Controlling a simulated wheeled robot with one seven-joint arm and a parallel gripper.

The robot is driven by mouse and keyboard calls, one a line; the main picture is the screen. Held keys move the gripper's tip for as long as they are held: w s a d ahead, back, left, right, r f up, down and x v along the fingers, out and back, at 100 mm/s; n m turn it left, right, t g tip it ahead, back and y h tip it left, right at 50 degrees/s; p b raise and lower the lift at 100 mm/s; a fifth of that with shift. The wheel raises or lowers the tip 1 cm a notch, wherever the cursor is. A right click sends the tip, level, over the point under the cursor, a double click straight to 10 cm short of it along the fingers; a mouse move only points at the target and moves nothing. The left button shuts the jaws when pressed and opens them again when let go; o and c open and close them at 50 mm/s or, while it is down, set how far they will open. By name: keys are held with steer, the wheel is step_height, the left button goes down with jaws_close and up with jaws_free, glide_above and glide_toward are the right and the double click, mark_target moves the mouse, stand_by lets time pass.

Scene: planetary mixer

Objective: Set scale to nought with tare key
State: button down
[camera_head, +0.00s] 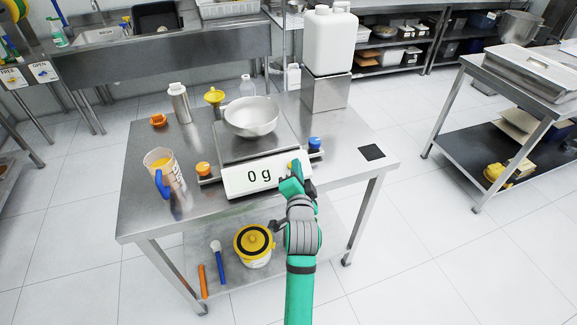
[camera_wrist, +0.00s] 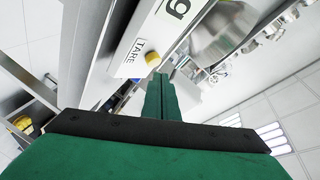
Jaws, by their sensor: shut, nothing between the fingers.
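The scale (camera_head: 240,178) stands at the front of the steel table, and its white display panel reads "0 g". A wide pale bowl (camera_head: 251,118) sits on its plate. My gripper (camera_head: 293,177) is shut and empty at the right end of the panel. In the wrist view its closed fingertips (camera_wrist: 158,77) point at the panel just below that spot. I cannot tell whether they touch the key, which the fingers may partly hide.
An orange-filled jug (camera_head: 160,172) with a blue handle stands left of the scale. A steel bottle (camera_head: 179,103) and a yellow funnel (camera_head: 215,97) stand behind. A large white canister (camera_head: 328,42) stands at the back right. The table's right front is clear apart from a black square (camera_head: 371,152).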

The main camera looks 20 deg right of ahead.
steer(key=shift+s+r, duration=0.1)
steer(key=shift+a, duration=0.25)
steer(key=s+r, duration=0.1)
steer(key=r, duration=0.1)
steer(key=s+r, duration=0.2)
stand_by(1.0)
steer(key=shift+f, duration=0.1)
